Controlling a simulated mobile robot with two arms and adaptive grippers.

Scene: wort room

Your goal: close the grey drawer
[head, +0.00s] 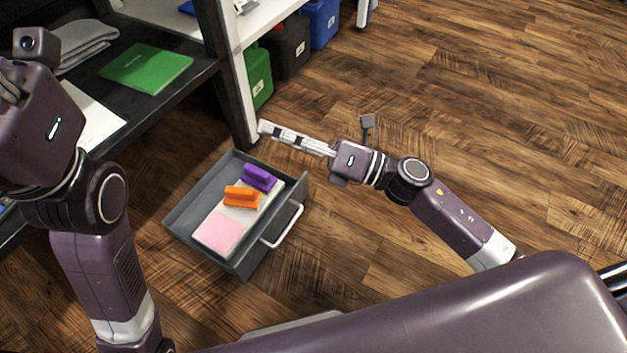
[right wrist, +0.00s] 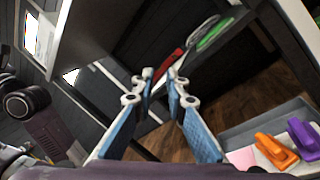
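The grey drawer (head: 188,208) stands pulled out in the head view, with its inside exposed. Its front (head: 290,207) faces lower right and carries a pale bar handle (head: 284,228). My right gripper (head: 264,128) is above and beyond the drawer in the picture, apart from it and empty. In the right wrist view its two blue-padded fingers (right wrist: 160,88) are spread with a gap between them, and the drawer (right wrist: 238,133) shows at lower right. My left arm is at the left edge of the head view; its fingers do not show.
The drawer holds a purple item (head: 260,177), an orange item (head: 242,197) and a pink pad (head: 218,232). A dark shelf (head: 178,83) with a green book (head: 147,66) lies at upper left. A white post (head: 235,90) stands near my right gripper. Wooden floor at right is clear.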

